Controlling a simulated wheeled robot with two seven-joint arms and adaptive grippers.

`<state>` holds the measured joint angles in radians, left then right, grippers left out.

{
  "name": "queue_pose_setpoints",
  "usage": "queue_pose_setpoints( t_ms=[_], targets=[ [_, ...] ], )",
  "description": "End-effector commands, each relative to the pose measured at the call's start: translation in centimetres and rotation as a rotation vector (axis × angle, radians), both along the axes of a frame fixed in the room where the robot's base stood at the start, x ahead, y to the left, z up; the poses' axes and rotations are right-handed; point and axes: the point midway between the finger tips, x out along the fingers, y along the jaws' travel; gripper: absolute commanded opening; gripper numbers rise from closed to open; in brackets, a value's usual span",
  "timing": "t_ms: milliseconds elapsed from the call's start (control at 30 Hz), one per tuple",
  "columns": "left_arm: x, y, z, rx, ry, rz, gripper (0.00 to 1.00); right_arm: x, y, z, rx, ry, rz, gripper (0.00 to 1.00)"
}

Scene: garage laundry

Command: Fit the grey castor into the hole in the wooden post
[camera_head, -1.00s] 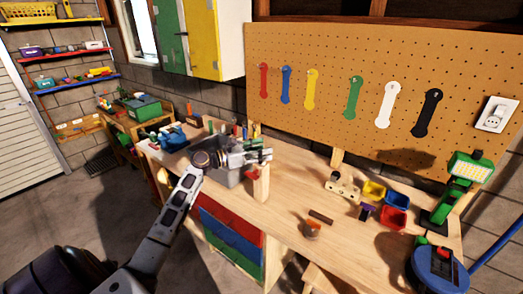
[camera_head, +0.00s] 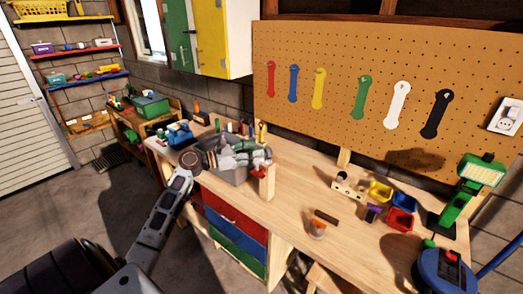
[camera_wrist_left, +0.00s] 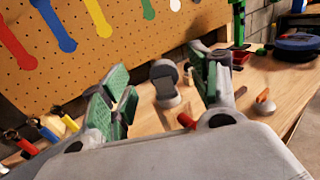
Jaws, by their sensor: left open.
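My left gripper (camera_head: 259,156) is open, close above and beside the wooden post (camera_head: 267,186) at the bench's front edge. In the left wrist view, the grey castor (camera_wrist_left: 164,82) stands between the spread green-padded fingers of the left gripper (camera_wrist_left: 168,92), with clear gaps on both sides. Its wheel is up and its round grey base is below. The post's hole is hidden, so I cannot tell how deep the castor sits. In the head view, the gripper covers most of the castor. My right gripper is not in view.
Small coloured bins (camera_head: 400,219) and a green lamp (camera_head: 467,195) stand farther right. Bench top between is partly clear.

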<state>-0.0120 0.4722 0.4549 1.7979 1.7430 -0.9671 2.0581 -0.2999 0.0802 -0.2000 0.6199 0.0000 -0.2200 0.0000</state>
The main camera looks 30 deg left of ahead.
Motion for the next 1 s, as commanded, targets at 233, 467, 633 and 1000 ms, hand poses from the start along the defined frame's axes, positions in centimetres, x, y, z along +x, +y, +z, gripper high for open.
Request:
queue_pose_setpoints(
  t_ms=[233,467,633,1000],
  targets=[
    [-2.7,1.8,-0.1,0.000,0.001,0.000,0.61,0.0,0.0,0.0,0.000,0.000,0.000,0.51],
    [-4.6,3.1,0.0,0.000,0.000,-0.001,0.61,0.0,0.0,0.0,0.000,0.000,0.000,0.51],
    [-5.1,3.5,0.0,0.001,-0.001,0.000,0.61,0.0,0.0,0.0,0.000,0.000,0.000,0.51],
    [-5.1,3.5,0.0,0.000,0.000,0.000,0.61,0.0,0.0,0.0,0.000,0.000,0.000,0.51]
  ],
)
